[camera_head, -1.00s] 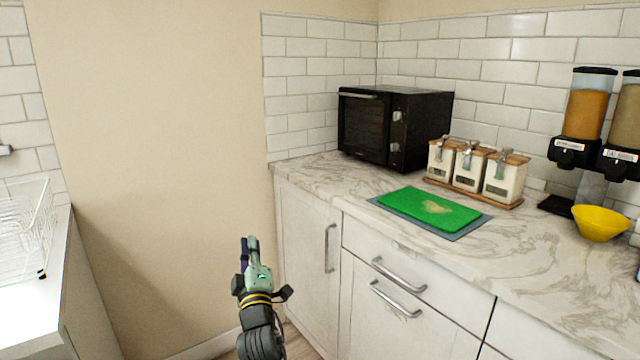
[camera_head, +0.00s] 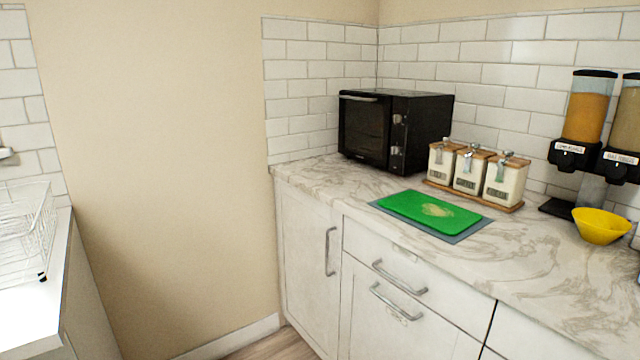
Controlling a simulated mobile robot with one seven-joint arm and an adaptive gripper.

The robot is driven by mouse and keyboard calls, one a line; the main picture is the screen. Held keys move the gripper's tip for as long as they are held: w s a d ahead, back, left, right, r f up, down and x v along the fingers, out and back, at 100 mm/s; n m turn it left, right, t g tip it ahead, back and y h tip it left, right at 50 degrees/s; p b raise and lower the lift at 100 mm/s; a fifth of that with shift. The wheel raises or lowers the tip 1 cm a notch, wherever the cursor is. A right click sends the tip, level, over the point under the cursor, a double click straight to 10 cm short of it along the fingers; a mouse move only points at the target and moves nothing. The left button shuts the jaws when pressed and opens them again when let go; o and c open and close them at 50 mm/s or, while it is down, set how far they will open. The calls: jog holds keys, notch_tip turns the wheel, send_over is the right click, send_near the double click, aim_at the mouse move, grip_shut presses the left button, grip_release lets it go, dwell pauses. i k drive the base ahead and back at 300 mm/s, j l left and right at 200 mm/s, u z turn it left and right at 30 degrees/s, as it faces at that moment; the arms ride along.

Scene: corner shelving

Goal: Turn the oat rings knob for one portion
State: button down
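A double cereal dispenser stands at the right edge of the counter. Its left canister (camera_head: 588,108) holds orange-brown cereal above a black labelled base (camera_head: 573,154); that label is too small to read surely. Its right canister (camera_head: 628,118), cut off by the picture edge, holds paler cereal above a black base (camera_head: 618,165) whose label seems to read oat rings. The knobs cannot be made out clearly. A yellow bowl (camera_head: 600,226) stands on the counter in front of the dispenser. My gripper is out of view.
A black oven (camera_head: 393,130) stands in the corner. Several white canisters (camera_head: 503,184) sit on a wooden tray (camera_head: 455,191). A green board (camera_head: 428,211) lies on a grey mat (camera_head: 473,231). A wire rack (camera_head: 28,235) is at left. The counter front right is clear.

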aim_at(615, 170)
jog(key=z, duration=1.25)
